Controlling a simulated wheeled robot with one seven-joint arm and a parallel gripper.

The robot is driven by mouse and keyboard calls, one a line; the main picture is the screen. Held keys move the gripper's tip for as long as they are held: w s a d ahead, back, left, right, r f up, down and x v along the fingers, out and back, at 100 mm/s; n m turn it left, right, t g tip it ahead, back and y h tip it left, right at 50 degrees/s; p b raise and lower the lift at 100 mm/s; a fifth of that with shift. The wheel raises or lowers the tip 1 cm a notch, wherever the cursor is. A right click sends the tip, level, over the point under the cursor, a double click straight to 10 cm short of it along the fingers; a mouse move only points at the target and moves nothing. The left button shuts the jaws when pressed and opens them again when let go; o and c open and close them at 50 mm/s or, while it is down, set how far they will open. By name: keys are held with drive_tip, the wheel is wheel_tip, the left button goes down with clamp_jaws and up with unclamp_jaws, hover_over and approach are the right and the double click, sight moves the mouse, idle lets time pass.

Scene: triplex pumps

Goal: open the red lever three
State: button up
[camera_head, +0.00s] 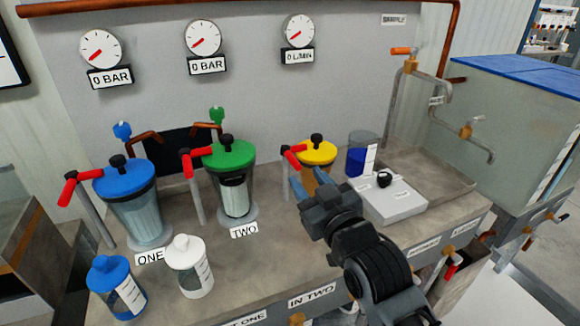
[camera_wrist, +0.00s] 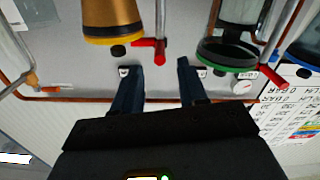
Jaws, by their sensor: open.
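The red lever (camera_head: 291,157) beside the yellow-lidded pump (camera_head: 317,153) is the rightmost of three red levers; its number label is not visible. In the wrist view this lever (camera_wrist: 151,46) shows as a red T-shaped handle beside the yellow pump (camera_wrist: 112,20). My gripper (camera_head: 305,183) is in front of the yellow pump and hides its lower body. In the wrist view the two dark blue fingers of my gripper (camera_wrist: 156,66) are apart and empty. The lever appears just beyond the fingertips, roughly in line with the gap, with no contact visible.
Pump one with a blue lid (camera_head: 125,180) and pump two with a green lid (camera_head: 229,155) stand left, each with a red lever. A blue bottle (camera_head: 116,288) and a white bottle (camera_head: 188,265) stand in front. A white scale (camera_head: 392,200) lies right of my gripper.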

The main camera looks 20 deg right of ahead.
sight(297, 163)
drive_tip(key=w, duration=0.6)
clamp_jaws()
idle(0.3)
idle(0.4)
